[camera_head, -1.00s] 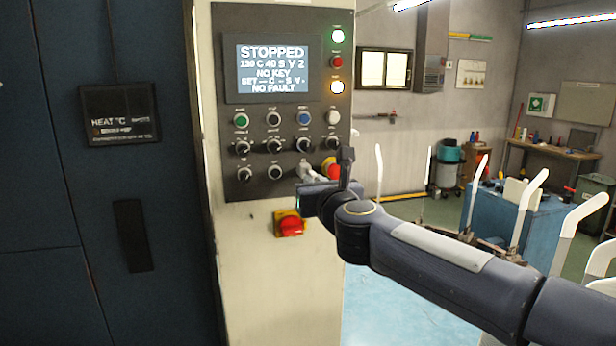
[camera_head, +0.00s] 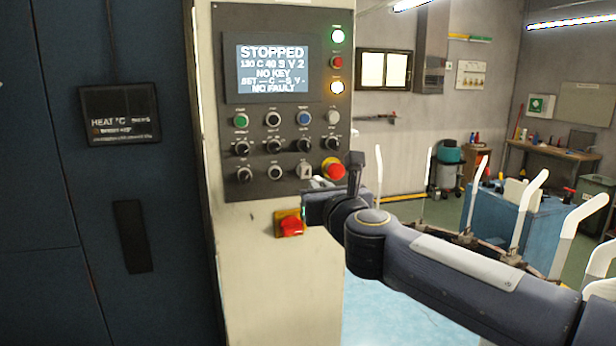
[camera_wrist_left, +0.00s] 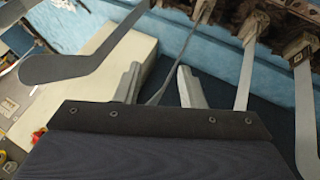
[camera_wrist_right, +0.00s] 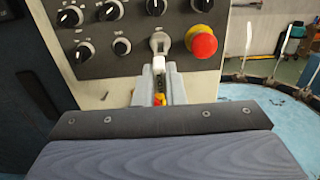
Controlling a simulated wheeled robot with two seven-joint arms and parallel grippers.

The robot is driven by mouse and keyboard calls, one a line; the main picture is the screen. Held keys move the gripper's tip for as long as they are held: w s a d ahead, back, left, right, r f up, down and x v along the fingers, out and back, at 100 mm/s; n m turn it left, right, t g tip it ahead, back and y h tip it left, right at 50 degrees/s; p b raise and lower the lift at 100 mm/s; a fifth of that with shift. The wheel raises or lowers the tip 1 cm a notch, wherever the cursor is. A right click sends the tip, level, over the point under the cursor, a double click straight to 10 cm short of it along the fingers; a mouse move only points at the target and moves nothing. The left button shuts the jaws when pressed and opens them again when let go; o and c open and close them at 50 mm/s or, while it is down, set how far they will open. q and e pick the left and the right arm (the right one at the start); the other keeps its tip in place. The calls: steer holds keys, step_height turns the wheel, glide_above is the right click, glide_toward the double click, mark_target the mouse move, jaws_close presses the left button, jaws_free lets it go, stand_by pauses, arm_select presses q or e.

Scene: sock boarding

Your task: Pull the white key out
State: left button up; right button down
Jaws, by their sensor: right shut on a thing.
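The white key (camera_wrist_right: 158,64) is between the fingertips of my right gripper (camera_wrist_right: 159,78), which is shut on it. In the head view my right gripper (camera_head: 315,187) is just below and right of the key switch (camera_head: 305,168), at the panel's lower right. My left gripper (camera_wrist_left: 160,80) shows only in the left wrist view, with its fingers apart and nothing between them.
The panel's screen (camera_head: 272,68) reads STOPPED and NO KEY. A red emergency button (camera_head: 333,168) is close to the right gripper. A red and yellow switch (camera_head: 290,224) is below it. Several knobs surround the key switch. White sock boards (camera_head: 530,200) stand at the right.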

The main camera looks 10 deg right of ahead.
steer(key=s+p, duration=0.3)
steer(key=s, duration=1.4)
steer(key=shift+s+d, duration=0.3)
steer(key=shift+s, duration=0.1)
steer(key=shift+s, duration=0.1)
